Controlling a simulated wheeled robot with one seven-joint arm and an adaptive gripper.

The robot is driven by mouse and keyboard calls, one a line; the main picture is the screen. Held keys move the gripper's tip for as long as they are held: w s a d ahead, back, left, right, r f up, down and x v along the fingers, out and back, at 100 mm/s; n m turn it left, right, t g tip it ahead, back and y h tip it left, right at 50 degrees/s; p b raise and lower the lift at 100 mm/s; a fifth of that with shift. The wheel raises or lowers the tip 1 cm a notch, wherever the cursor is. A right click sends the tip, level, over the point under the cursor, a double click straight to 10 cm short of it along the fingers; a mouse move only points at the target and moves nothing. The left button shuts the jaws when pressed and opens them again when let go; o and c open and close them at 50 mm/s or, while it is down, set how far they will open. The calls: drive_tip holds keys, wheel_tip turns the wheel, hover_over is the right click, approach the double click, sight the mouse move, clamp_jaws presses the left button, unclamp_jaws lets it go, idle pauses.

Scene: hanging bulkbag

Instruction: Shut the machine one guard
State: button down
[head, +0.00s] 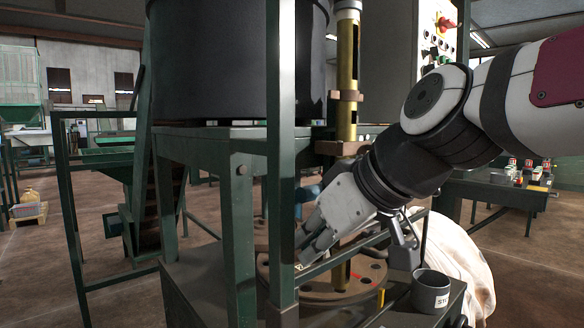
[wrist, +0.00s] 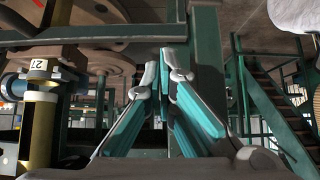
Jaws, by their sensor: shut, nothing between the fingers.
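Machine one seems to be the green-framed machine with a black drum (head: 215,60) on top, a brass column (head: 346,75) and a round turntable disc (head: 325,288) low down. A thin dark green bar (head: 372,241) slants over the disc and may be part of the guard; I cannot tell for sure, nor how far the guard stands open. My gripper (head: 308,250) is shut and empty, low behind the front upright (head: 282,150) and just above the disc. In the wrist view my fingers (wrist: 166,72) point at a green post (wrist: 205,60); contact is unclear.
A grey cup (head: 431,291) stands at the machine's front right corner. A white bulk bag (head: 455,262) is behind it. A control panel with a red switch (head: 445,22) is at upper right. A green rail (head: 66,200) stands left. The wrist view shows stairs (wrist: 275,110) at right.

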drive_tip(key=w+a+r+p+v, duration=0.1)
drive_tip(key=p+v, duration=0.3)
drive_tip(key=v, duration=0.8)
drive_tip(key=s+d+f+m+g+h, duration=0.3)
drive_tip(key=s+d+f+m, duration=0.15)
drive_tip(key=s+f, duration=0.55)
drive_tip(key=s+d+f+m+g+h, duration=0.25)
drive_tip(key=s+d+f+g, duration=0.2)
drive_tip(key=s+f, duration=0.65)
wheel_tip(320, 180, up, 24)
drive_tip(key=t+p, duration=0.4)
drive_tip(key=p, duration=1.7)
drive_tip(key=shift+w+d+f, duration=0.2)
drive_tip(key=shift+w+d, duration=0.15)
drive_tip(key=shift+d, duration=0.05)
drive_tip(key=shift+t, duration=0.25)
